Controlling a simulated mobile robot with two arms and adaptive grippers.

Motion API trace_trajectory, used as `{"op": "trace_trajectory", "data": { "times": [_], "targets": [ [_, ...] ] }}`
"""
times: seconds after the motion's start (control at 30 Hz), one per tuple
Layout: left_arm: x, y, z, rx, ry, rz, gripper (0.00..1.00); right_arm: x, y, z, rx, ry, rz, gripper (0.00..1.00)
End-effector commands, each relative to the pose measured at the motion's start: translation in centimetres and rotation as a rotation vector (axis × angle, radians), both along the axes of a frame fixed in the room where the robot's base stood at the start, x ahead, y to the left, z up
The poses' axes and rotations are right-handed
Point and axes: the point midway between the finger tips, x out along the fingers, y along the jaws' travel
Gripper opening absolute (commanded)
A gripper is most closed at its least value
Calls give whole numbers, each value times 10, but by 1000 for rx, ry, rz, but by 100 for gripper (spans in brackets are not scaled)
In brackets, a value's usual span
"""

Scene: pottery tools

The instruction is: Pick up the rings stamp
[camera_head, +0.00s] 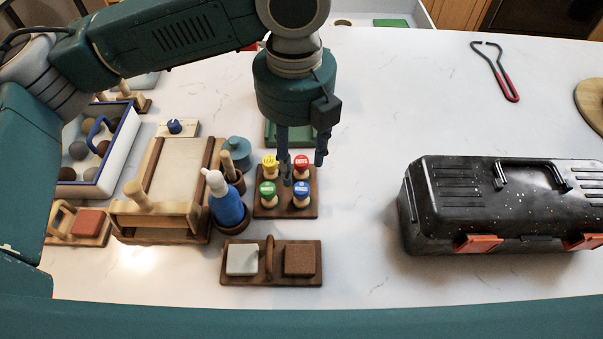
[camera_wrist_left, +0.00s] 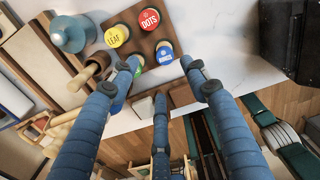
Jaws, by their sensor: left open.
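The blue-topped stamp (camera_head: 302,189) stands at the front right of a dark wooden stand (camera_head: 260,211). In the left wrist view the blue top (camera_wrist_left: 165,52) bears a label that seems to read RINGS. A red stamp (camera_head: 301,162) labelled DOTS stands behind it, a yellow one (camera_head: 269,162) labelled LEAF behind left, and a green one (camera_head: 266,188) to its left. My left gripper (camera_head: 303,166) is open and points down over the stand, with nothing between its fingers. In the wrist view my left fingers (camera_wrist_left: 160,74) partly cover the green stamp. My right gripper is not in view.
A blue bottle (camera_head: 228,205) and a teal jar (camera_head: 236,154) stand close left of the stand. A board with two blocks (camera_head: 269,275) lies in front. A black toolbox (camera_head: 500,208) is at right. Bare tabletop lies between stand and toolbox.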

Motion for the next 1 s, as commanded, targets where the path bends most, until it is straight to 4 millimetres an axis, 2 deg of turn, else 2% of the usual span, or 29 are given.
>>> {"op": "trace_trajectory", "data": {
  "times": [0.03,0.17,0.47,0.7,1.0],
  "targets": [
    [-1,1,-8,3,3,0,46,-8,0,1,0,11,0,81],
    [-1,0,-29,2,3,0,46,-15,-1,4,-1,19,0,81],
    [0,-3,-55,2,3,0,46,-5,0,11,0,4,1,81],
    [1,-8,-90,0,2,1,46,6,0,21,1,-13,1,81],
    [1,-8,-98,-2,0,1,46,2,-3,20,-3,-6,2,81]
  ]
}}
